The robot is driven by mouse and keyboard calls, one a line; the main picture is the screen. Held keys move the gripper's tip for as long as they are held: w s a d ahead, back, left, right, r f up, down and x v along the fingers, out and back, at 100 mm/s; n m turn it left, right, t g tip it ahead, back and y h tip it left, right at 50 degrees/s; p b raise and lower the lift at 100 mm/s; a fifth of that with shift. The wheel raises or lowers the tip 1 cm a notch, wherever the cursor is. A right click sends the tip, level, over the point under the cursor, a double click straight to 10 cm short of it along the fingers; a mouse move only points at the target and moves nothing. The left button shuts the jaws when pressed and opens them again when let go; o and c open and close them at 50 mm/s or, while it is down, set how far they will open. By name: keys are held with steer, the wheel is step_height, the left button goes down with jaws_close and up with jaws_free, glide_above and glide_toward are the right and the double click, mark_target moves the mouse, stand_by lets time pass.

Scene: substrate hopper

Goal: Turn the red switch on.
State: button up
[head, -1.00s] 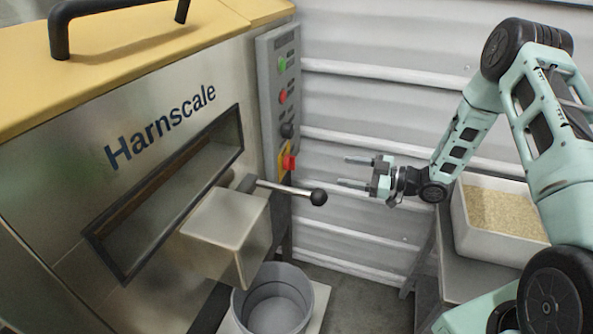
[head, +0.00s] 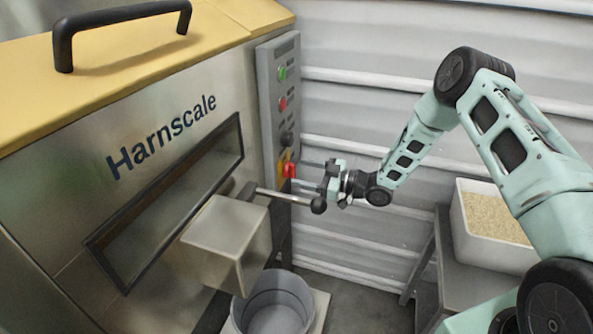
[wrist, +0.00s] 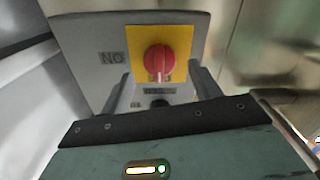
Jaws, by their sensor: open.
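The red switch (head: 289,171) is a rotary knob on a yellow plate (wrist: 176,38), low on the grey control panel (head: 268,75). In the wrist view the red knob (wrist: 158,59) faces me, with its grip ridge roughly upright. My gripper (head: 306,173) is open and level with the knob, pointing at the panel. Its fingertips are close to the knob in the head view. In the wrist view the two fingers (wrist: 161,85) lie on either side, below the knob. I cannot tell whether they touch it.
A lever with a black ball (head: 318,205) sticks out just below my gripper. A grey bucket (head: 240,318) stands below. A white bin of grain (head: 500,255) is at right.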

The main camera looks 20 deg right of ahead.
mark_target(290, 170)
steer(key=shift+x, duration=1.45)
steer(key=shift+c, duration=0.3)
steer(key=c, duration=0.9)
steer(key=shift+m, duration=0.4)
steer(key=m, duration=1.7)
steer(key=shift+w+d+f, duration=0.1)
steer(key=shift+d, duration=0.05)
